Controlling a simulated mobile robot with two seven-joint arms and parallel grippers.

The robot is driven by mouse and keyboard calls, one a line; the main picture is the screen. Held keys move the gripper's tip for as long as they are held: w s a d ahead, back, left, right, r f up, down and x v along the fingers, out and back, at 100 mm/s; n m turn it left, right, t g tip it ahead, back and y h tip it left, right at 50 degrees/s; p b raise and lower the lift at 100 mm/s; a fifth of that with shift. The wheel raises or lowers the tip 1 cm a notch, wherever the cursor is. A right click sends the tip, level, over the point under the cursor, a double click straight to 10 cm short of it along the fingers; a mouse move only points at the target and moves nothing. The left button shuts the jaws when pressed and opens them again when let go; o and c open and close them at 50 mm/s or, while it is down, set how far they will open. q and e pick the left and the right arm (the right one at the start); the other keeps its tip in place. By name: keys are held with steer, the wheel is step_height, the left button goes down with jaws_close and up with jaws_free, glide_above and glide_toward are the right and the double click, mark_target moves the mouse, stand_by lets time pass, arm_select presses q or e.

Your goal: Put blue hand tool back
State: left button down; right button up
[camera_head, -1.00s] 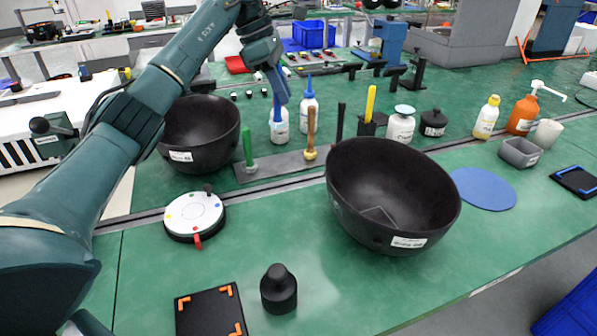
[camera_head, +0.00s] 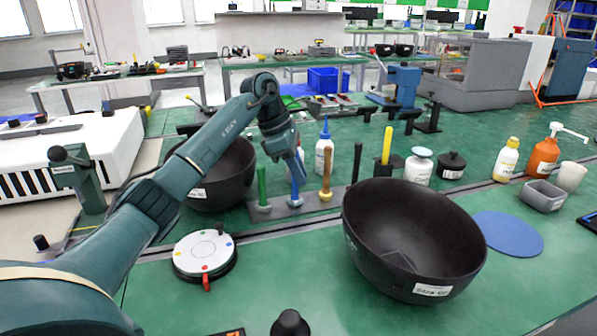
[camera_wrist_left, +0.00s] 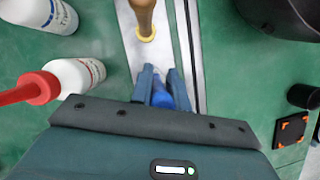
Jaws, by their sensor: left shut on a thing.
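The blue hand tool (camera_head: 295,193) stands on the grey strip-shaped rack (camera_head: 319,203) between a green-handled tool (camera_head: 262,187) and a wooden-handled tool (camera_head: 326,176). My left gripper (camera_head: 299,175) reaches down over it from the left and is shut on it; the fingers hide its upper part. In the left wrist view, the blue tool (camera_wrist_left: 161,97) lies between the fingertips (camera_wrist_left: 160,84), above the grey strip. The wooden handle (camera_wrist_left: 145,18) stands just ahead of it. Whether the blue tool is fully seated on the strip is hard to tell. My right gripper is not in view.
Two large black bowls flank the rack, one behind left (camera_head: 222,180) and one front right (camera_head: 415,240). A white bottle with a blue nozzle (camera_head: 324,155) stands close behind the gripper. A white round disc (camera_head: 205,256) lies in front. A red-nozzled bottle (camera_wrist_left: 78,75) is near in the wrist view.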

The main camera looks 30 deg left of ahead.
arm_select(q)
steer(key=shift+f, duration=0.1)
steer(key=c, duration=1.3)
jaws_free()
steer(key=shift+c, duration=0.2)
steer(key=shift+r, duration=0.3)
steer(key=p+v, duration=0.1)
steer(key=v, duration=1)
steer(key=shift+s+a+r+p, duration=0.15)
steer(key=shift+a+r+p, duration=0.15)
steer(key=shift+p, duration=0.1)
